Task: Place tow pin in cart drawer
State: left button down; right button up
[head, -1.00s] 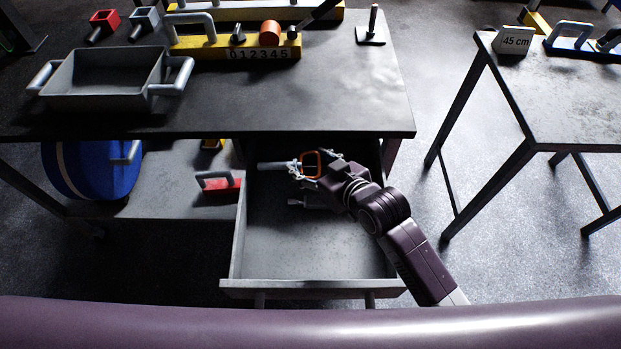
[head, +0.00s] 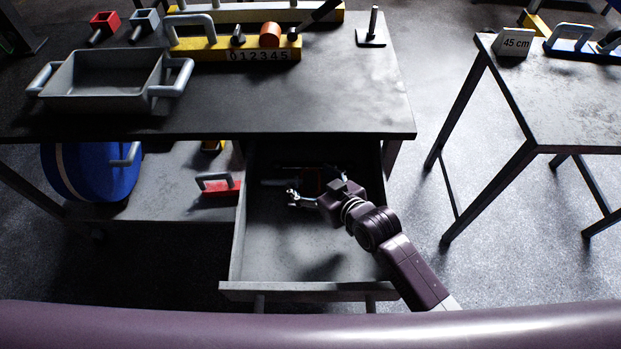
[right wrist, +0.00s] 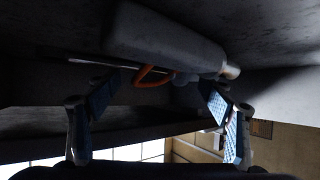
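The tow pin, a grey shaft (head: 273,183) with an orange loop handle, lies inside the open cart drawer (head: 262,262), toward its shadowed back. In the right wrist view the pin's thick grey shaft (right wrist: 165,38) rests along the drawer surface, its orange loop (right wrist: 150,77) near the fingers. My right gripper (head: 296,197) is inside the drawer, just in front of the pin. In the right wrist view the fingers of that gripper (right wrist: 162,84) are spread, with the pin apart from the pads. My left gripper is not in view.
The cart top (head: 300,115) overhangs the drawer's back. It bears a grey tray (head: 105,85) and a yellow numbered block (head: 215,50). A blue drum (head: 90,172) and a red handled block (head: 222,187) are on the lower shelf. A side table (head: 575,115) stands right. The drawer's front is clear.

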jog(key=shift+s, duration=0.1)
jog(key=v, duration=1.1)
jog(key=shift+d+f, duration=0.1)
jog(key=shift+s+d+r, duration=0.2)
jog(key=shift+s+r, duration=0.05)
jog(key=shift+r, duration=0.05)
